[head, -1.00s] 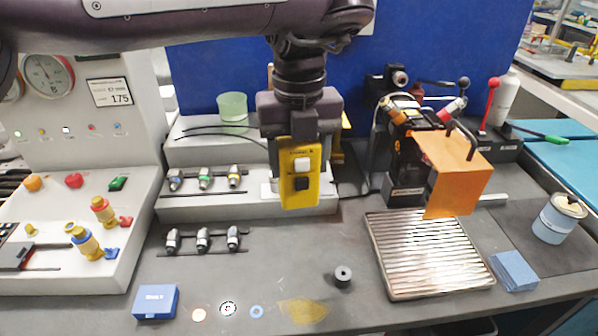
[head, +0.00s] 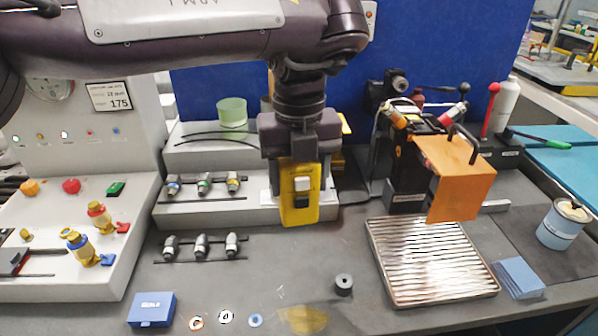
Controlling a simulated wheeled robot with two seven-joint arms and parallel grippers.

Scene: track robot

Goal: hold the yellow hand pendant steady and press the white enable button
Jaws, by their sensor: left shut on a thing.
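The yellow hand pendant (head: 301,212) hangs upright from my left gripper (head: 299,160), which is shut on its upper end. The pendant's face points toward the camera. The white enable button (head: 302,184) is on its upper half, with a black button (head: 302,201) just below it. Nothing touches the white button. The pendant is in front of the grey stepped stand. My right gripper is not in view.
Several small fittings (head: 203,184) stand in rows left of the pendant. An orange guard plate (head: 455,185) and a ribbed metal tray (head: 430,260) are to the right. A blue box (head: 152,309) and a black spool (head: 343,284) lie in front. The bench between is mostly clear.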

